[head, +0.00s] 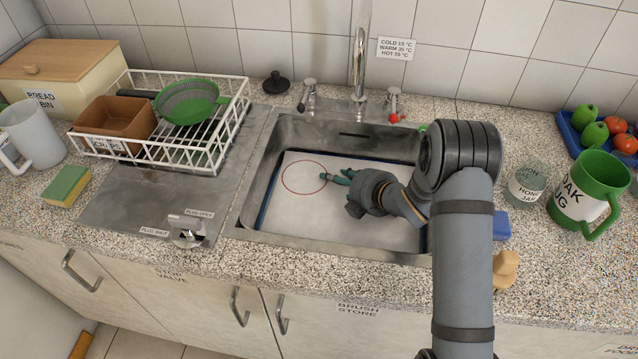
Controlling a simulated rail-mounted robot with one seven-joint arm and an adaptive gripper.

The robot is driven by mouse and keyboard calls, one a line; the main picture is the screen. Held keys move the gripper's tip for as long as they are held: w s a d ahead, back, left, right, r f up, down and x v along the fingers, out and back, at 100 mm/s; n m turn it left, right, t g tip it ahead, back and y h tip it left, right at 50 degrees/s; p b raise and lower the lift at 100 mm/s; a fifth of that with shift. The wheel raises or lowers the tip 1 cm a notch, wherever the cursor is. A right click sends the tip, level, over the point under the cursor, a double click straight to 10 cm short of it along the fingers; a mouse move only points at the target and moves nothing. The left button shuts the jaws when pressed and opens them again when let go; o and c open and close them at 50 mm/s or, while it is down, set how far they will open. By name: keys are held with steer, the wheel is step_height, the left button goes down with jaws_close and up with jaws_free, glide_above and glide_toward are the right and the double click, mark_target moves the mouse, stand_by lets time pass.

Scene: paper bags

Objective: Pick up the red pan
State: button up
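I see no red pan in the head view. A thin red ring (304,161) shows on a white sheet or board (290,205) inside the sink (262,232); I cannot tell whether it is a drawn outline. My gripper (328,178), with teal fingers, reaches left over the white surface, at the ring's right edge. Whether its fingers are open or shut is unclear, and I see nothing clearly held. My arm hides the right part of the sink.
A white dish rack (205,157) at the left holds a green colander-like pan (187,103) and a brown crate (118,122). The faucet (358,65) stands behind the sink. A green jug (590,190), a glass jar (526,183) and a blue vegetable tray (568,131) are at the right.

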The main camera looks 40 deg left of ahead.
steer(key=shift+c, duration=0.5)
steer(key=c, duration=0.8)
jaws_close()
